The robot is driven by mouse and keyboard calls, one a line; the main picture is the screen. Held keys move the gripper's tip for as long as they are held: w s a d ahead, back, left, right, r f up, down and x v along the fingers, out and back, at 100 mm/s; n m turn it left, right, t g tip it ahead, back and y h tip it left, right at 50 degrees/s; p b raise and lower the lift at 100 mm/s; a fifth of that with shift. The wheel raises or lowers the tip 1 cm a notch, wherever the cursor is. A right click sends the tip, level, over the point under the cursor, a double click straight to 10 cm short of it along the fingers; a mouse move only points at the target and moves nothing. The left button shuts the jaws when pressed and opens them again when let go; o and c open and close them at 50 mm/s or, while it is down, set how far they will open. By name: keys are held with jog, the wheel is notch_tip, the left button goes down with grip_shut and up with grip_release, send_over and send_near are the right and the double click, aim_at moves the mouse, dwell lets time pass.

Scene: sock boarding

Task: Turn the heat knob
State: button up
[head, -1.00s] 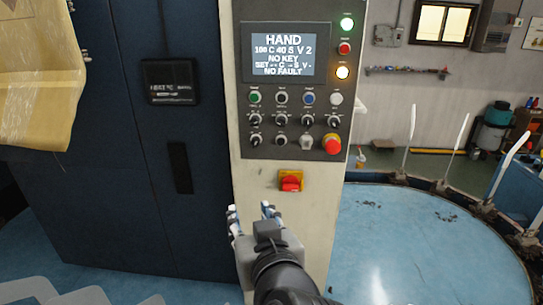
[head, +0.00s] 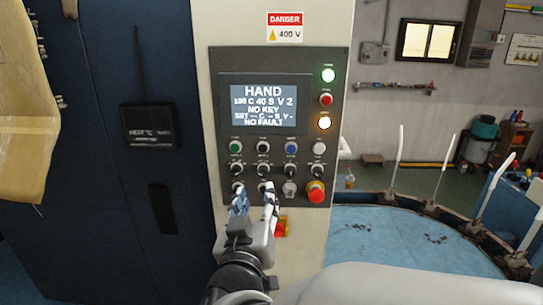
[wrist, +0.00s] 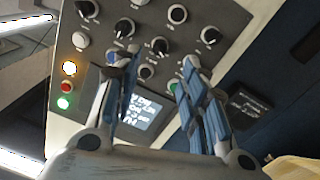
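The control panel (head: 222,110) has two lower rows of small dark knobs, among them a left knob (head: 237,167) and a middle knob (head: 263,168) in the upper of these rows. Their labels are too small to read, so I cannot tell which is the heat knob. My gripper (head: 255,192) is open in front of the lowest row, its fingertips overlapping that row's left knobs. In the wrist view my gripper (wrist: 156,60) has its fingers spread, with a knob (wrist: 160,46) and another round control (wrist: 146,72) between them. Contact cannot be told.
A screen (head: 263,105) reads HAND and NO FAULT. A red emergency button (head: 316,191) is right of my gripper, and a red-yellow switch (head: 281,229) is below. A dark cabinet (head: 95,200) stands left; a round blue table (head: 400,240) lies right.

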aim_at(262, 176)
jog(key=w, duration=0.9)
jog(key=shift+d, duration=0.4)
jog(key=shift+c, duration=0.5)
grip_shut()
